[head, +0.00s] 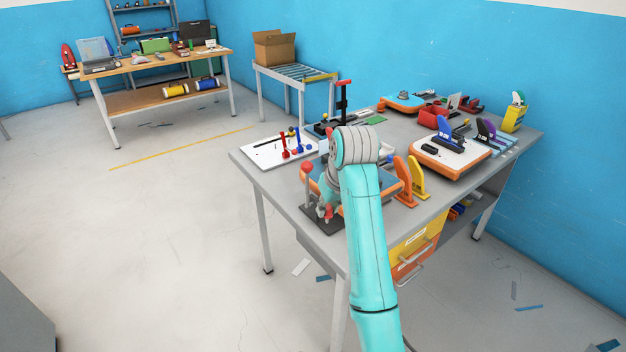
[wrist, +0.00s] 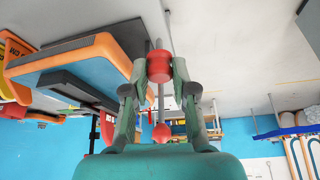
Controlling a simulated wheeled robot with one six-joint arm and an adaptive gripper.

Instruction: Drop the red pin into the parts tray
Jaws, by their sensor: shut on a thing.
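My gripper (wrist: 160,72) is shut on a red cylindrical piece (wrist: 159,65), which looks like the red pin. In the head view my gripper (head: 326,207) is low over a dark plate (head: 322,221) at the table's near left corner, with a bit of red at its fingertips. A grey rod with a red ball (wrist: 161,132) lines up with the held piece; I cannot tell whether they touch. A post with a red ball (head: 307,168) stands beside my gripper in the head view. I cannot tell which thing is the parts tray; my arm hides part of the table.
A white board (head: 262,153) with upright red and blue pieces lies to the left. Orange and yellow upright stands (head: 411,178) are right of my arm. An orange-edged board (head: 452,165) and a red bin (head: 433,116) are farther right. The floor at left is mostly clear.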

